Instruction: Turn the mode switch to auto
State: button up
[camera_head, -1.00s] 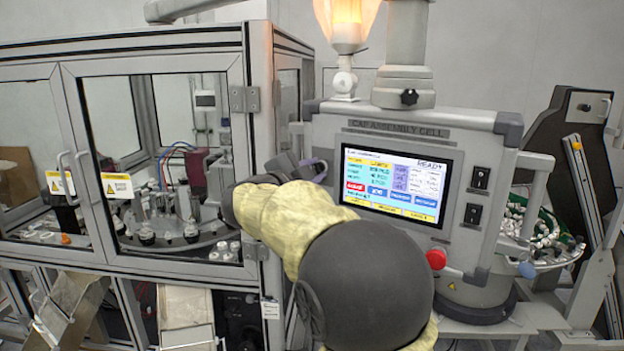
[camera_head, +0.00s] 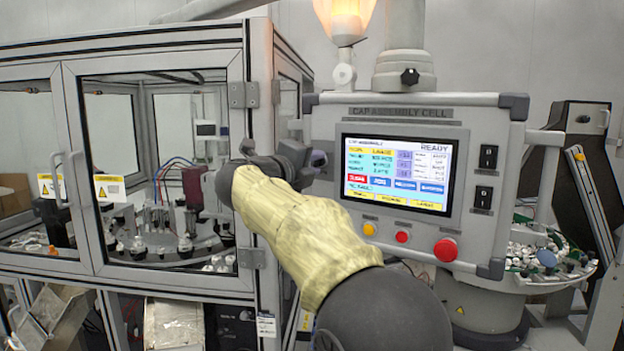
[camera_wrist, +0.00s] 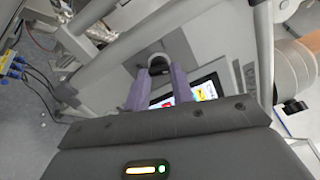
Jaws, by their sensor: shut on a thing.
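The control panel (camera_head: 325,128) shows in the head view with its lit screen (camera_head: 398,172). My gripper (camera_head: 320,160) is at the panel's left side, beside the screen. In the wrist view, the two purple fingers of my gripper (camera_wrist: 157,72) are at a dark round knob with a grey rim (camera_wrist: 158,60) on the panel face, and are shut on it. I take this knob to be the mode switch. Its pointer and labels cannot be read.
A red emergency button (camera_head: 446,250), a smaller red button (camera_head: 402,237) and a yellow button (camera_head: 369,229) sit below the screen. Two black switches (camera_head: 488,157) (camera_head: 483,197) are right of it. The glazed machine enclosure (camera_head: 262,190) stands close on the left.

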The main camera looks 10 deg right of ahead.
jog(key=m+b, duration=0.2)
jog(key=m, duration=0.1)
jog(key=shift+f+m+b, duration=0.1)
jog(key=shift+m+b, duration=0.8)
jog(key=shift+m, duration=0.3)
jog(key=shift+r, duration=0.2)
jog(key=o, duration=1)
jog(key=shift+w+f, duration=0.1)
jog(key=shift+a, duration=0.1)
